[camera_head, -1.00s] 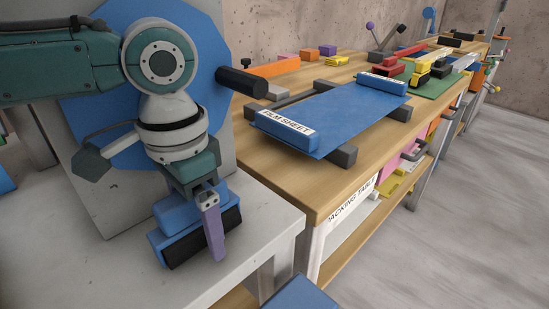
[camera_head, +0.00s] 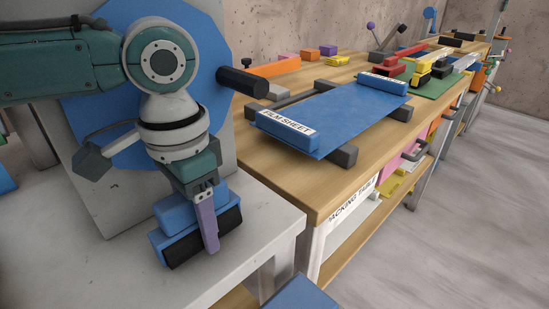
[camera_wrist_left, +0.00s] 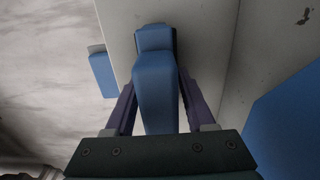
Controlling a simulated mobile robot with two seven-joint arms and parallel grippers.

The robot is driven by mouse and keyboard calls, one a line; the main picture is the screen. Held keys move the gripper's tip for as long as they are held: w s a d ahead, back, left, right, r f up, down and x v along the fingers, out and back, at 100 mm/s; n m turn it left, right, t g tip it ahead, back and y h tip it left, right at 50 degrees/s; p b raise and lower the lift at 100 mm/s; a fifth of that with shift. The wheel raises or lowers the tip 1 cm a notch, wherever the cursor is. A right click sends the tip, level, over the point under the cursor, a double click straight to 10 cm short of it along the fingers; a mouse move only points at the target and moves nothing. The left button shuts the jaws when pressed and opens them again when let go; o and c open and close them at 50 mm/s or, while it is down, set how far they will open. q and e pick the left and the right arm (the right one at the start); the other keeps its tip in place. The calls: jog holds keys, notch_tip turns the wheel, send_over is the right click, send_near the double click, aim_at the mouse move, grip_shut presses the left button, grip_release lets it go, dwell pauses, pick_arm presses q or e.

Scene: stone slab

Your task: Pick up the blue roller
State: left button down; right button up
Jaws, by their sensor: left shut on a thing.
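The blue roller (camera_head: 178,219), a blue block with a dark roller face, is at the grey slab bench (camera_head: 120,266) at lower left in the head view. My left gripper (camera_head: 207,226) points down over it, with one purple finger in front of the roller and the other hidden. In the left wrist view, the roller (camera_wrist_left: 155,90) lies between the two purple fingers (camera_wrist_left: 155,112), which are shut on it. I cannot tell whether its underside touches the bench. My right gripper is not in view.
A wooden packing table (camera_head: 300,190) stands to the right, with a blue film sheet (camera_head: 340,120) on dark bars and several tools behind. A large blue disc (camera_head: 105,125) on a grey upright panel is close behind my left arm. The floor at right is clear.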

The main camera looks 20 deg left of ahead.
pick_arm(q)
jog(key=shift+r, duration=0.1)
notch_tip(320, 180, up, 20)
jog(key=p, duration=0.4)
dwell(0.3)
